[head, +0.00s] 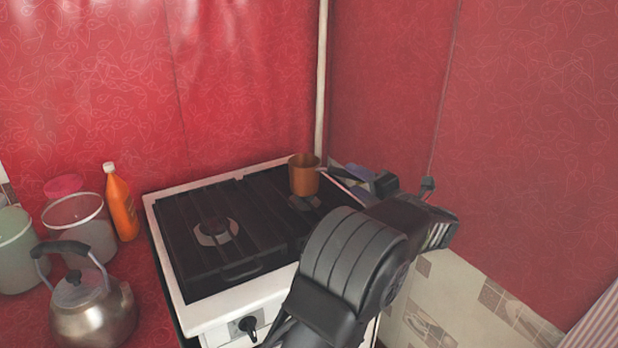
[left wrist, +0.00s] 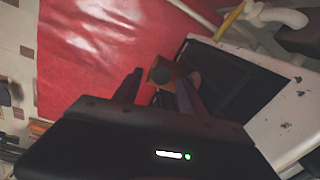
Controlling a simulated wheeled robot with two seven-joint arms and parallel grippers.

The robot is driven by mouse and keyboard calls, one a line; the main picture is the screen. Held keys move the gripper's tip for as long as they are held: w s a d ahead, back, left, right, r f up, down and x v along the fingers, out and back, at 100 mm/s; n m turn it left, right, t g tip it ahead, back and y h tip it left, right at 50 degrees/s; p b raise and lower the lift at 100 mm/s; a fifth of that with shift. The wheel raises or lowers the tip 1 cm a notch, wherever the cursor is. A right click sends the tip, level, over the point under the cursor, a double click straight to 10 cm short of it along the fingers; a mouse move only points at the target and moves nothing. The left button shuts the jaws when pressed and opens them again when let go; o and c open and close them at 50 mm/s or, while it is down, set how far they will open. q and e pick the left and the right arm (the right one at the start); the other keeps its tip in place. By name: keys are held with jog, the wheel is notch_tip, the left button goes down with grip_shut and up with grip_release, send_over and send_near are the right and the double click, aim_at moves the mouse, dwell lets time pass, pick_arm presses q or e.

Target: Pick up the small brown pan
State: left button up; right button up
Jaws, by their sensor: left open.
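The small brown pan (head: 304,178) stands upright on the back right part of the stove (head: 215,315). In the left wrist view the brown pan (left wrist: 160,72) shows just beyond and between my fingertips. My left gripper (head: 358,178) is just right of the pan in the head view, its fingers pointing towards it. In the left wrist view the left gripper (left wrist: 158,84) has its two fingers apart with nothing clearly held between them. Whether a finger touches the pan or its handle I cannot tell. My right gripper is in neither view.
A steel kettle (head: 93,312), an orange bottle (head: 121,205) and glass jars (head: 82,228) stand left of the stove. A red wall (head: 240,80) closes off the back, and another stands on the right. The front left burner (head: 215,232) is clear.

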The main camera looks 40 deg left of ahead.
aim_at(345, 173)
pick_arm(q)
jog(key=shift+w+a+r, duration=0.1)
jog(key=shift+a, duration=0.35)
jog(key=p+x, duration=0.1)
jog(key=x, duration=0.3)
jog(key=shift+a, duration=0.15)
jog(key=shift+c, duration=0.4)
grip_shut()
dwell(1.0)
